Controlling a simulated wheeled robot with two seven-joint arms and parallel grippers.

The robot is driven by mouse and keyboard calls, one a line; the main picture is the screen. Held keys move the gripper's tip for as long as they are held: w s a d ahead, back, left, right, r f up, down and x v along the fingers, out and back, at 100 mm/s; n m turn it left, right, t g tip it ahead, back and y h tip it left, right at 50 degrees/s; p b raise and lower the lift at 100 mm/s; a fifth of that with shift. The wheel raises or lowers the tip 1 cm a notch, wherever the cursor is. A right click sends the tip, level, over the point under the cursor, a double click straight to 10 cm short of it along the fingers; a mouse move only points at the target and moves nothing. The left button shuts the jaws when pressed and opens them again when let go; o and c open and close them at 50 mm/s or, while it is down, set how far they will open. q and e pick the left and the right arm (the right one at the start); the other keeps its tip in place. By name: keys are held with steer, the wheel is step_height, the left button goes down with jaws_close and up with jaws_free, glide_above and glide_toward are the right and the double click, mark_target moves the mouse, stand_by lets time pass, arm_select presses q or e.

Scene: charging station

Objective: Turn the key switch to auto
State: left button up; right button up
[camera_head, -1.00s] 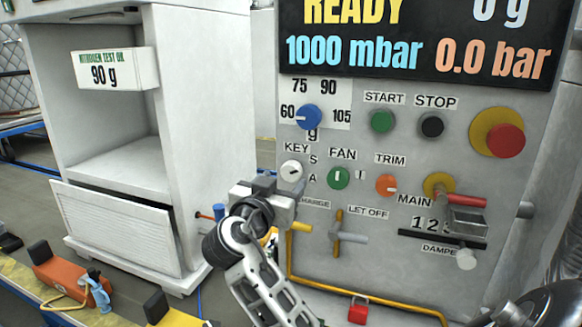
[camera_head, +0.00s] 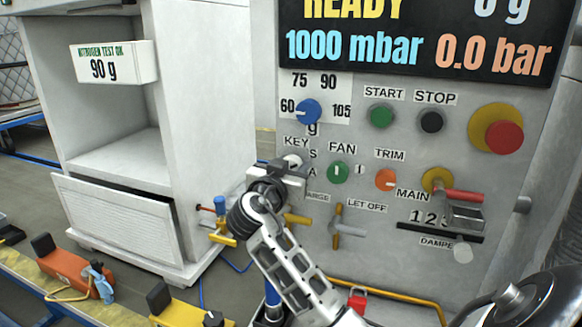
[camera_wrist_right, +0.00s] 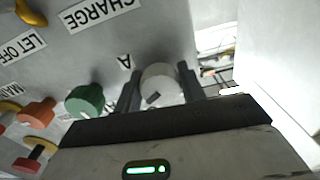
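The key switch is a round white knob (camera_head: 292,160) on the grey panel, under the KEY label, with the letters S and A to its right. My right gripper (camera_head: 294,170) is at the knob and covers its lower part in the head view. In the right wrist view the knob (camera_wrist_right: 161,84) lies between the two dark fingers of my right gripper (camera_wrist_right: 161,88), one on each side. A dark mark shows on the knob's face. The fingers are apart; I cannot tell if they touch the knob. My left gripper is not in view.
The green FAN knob (camera_head: 338,173) and orange TRIM knob (camera_head: 386,180) are right of the key switch. The blue dial (camera_head: 308,111) is above. Yellow handles and a tap (camera_head: 340,230) stick out below. A white cabinet (camera_head: 180,100) stands left.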

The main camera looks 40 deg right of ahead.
steer(key=shift+f+m+b, duration=0.25)
steer(key=shift+m+b, duration=0.25)
steer(key=shift+b, duration=0.7)
steer(key=m+b, duration=0.1)
steer(key=b, duration=0.2)
steer(key=shift+f, duration=0.2)
steer(key=m+b, duration=0.2)
steer(key=b, duration=0.1)
steer(key=shift+a, duration=0.1)
steer(key=m+b, duration=0.4)
steer(key=b, duration=0.3)
steer(key=shift+w+r, duration=0.1)
steer(key=shift+r, duration=0.05)
arm_select(q)
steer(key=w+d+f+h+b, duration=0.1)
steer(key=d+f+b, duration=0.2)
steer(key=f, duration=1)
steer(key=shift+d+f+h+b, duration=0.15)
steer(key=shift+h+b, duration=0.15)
steer(key=shift+b, duration=0.25)
arm_select(e)
steer(key=shift+r+m, duration=0.15)
steer(key=shift+m, duration=0.9)
steer(key=shift+r+m, duration=0.15)
steer(key=shift+m, duration=0.9)
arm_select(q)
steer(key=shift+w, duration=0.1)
